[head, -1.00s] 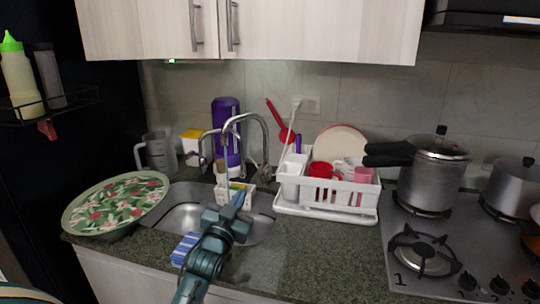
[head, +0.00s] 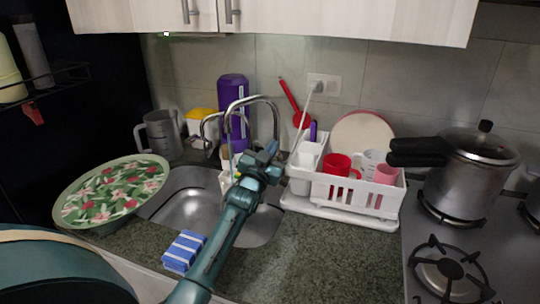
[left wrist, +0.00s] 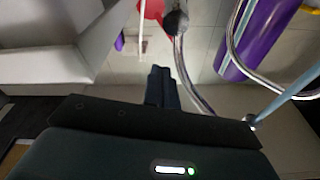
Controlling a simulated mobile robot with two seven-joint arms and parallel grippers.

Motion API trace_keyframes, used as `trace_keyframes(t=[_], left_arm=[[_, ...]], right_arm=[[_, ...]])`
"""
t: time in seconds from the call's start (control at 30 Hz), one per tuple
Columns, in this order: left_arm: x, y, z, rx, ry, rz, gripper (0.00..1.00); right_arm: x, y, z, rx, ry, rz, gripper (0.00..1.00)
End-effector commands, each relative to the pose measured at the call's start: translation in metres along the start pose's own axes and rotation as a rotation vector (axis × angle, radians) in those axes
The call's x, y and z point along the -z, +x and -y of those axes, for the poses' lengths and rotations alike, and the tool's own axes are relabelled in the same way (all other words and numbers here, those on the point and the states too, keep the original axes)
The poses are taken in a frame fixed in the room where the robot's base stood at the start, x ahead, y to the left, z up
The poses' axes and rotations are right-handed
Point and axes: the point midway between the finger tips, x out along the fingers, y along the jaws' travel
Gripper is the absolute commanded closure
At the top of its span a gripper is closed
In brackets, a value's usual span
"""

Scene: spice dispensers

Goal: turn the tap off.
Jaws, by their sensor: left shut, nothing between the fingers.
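The chrome tap (head: 256,99) arches over the sink (head: 190,207) in the head view. My left gripper (head: 270,150) is shut and empty, in front of the tap's right-hand pipe, and it hides the tap's lower part. In the left wrist view the gripper (left wrist: 160,72) is shut beside a curved chrome pipe of the tap (left wrist: 187,75), with a small gap in the picture. A dark grey knob-like piece (left wrist: 175,20) sits at that pipe's upper end; I cannot tell for sure whether it is the handle. A pale blue strip (left wrist: 285,97), perhaps water, shows at right. My right gripper is not in view.
A white dish rack (head: 345,190) with cups stands right of the tap. A purple bottle (head: 233,95) stands behind it. A blue sponge (head: 184,251) lies on the front counter, and a floral tray (head: 110,192) sits left of the sink. A pot (head: 468,165) stands on the stove.

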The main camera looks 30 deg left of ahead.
Motion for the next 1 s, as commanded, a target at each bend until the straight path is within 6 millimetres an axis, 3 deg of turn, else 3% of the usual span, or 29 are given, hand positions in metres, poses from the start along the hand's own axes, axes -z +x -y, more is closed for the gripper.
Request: trace_keyframes(t=[0.1, 0.2, 0.4, 0.8, 1.0], left_arm=[[0.002, 0.021, 0.001, 0.001, 0.0, 0.0, 1.0], [-0.019, 0.011, 0.0, -0.001, 0.001, 0.005, 1.0], [-0.035, 0.005, 0.0, 0.0, 0.0, 0.001, 1.0], [-0.039, 0.003, 0.0, 0.0, 0.0, 0.0, 1.0], [-0.047, 0.0, -0.003, 0.008, 0.002, -0.031, 1.0]], right_arm=[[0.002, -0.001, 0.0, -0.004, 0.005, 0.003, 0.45], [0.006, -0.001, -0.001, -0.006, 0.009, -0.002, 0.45], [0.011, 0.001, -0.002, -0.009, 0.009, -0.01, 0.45], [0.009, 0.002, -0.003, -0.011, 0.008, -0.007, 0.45], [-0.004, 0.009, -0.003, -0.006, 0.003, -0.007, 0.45]])
